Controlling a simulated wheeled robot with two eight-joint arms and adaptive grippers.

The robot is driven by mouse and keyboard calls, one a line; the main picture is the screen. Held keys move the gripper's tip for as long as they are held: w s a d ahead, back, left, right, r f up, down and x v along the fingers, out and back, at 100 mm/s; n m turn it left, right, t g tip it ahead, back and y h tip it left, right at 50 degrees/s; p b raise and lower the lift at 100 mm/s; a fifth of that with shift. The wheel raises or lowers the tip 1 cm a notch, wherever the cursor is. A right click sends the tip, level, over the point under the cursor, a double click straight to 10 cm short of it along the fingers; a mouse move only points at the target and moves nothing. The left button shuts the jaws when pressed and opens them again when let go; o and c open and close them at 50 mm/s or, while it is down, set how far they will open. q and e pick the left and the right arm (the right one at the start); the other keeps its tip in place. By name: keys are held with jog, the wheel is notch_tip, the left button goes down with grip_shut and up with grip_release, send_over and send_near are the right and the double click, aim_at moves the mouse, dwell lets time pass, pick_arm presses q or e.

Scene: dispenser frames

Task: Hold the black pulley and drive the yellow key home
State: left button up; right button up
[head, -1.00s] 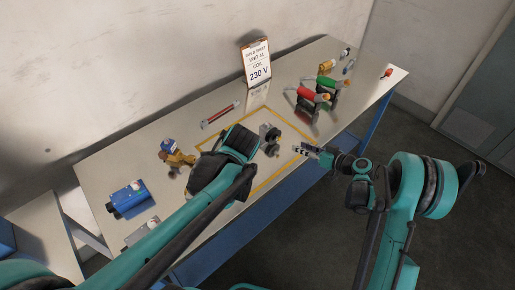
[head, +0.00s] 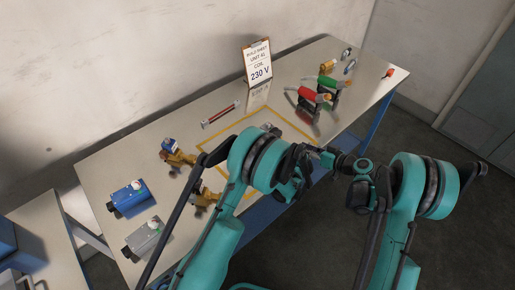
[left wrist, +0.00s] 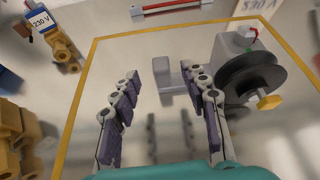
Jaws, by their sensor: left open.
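In the left wrist view the black pulley (left wrist: 246,80) is a grooved wheel in front of a pale grey housing (left wrist: 228,48). The yellow key (left wrist: 269,102) sticks out near the pulley's centre. A grey block (left wrist: 178,77) lies left of the pulley. My left gripper (left wrist: 163,80) is open and empty, with its fingers apart; its right finger is close beside the pulley, and I cannot tell whether they touch. In the head view my left arm hides the pulley and key. My right gripper (head: 326,156) is partly hidden there, its jaws unclear.
Yellow tape (head: 210,151) outlines the work area. A red-handled bar (head: 220,115) lies behind it. A brass valve with a blue tag (head: 177,153) and blue box (head: 130,198) stand left. Red and green coil units (head: 314,96) stand right. A 230 V sheet (head: 257,62) stands behind.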

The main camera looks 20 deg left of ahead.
pick_arm(q)
jog(key=shift+f+m, duration=0.4)
jog(key=shift+f, duration=0.3)
jog(key=shift+w+a+f+y, duration=0.15)
jog(key=shift+w+a+y, duration=0.05)
jog(key=shift+y, duration=0.1)
jog(key=x, duration=0.7)
grip_shut()
dwell(0.6)
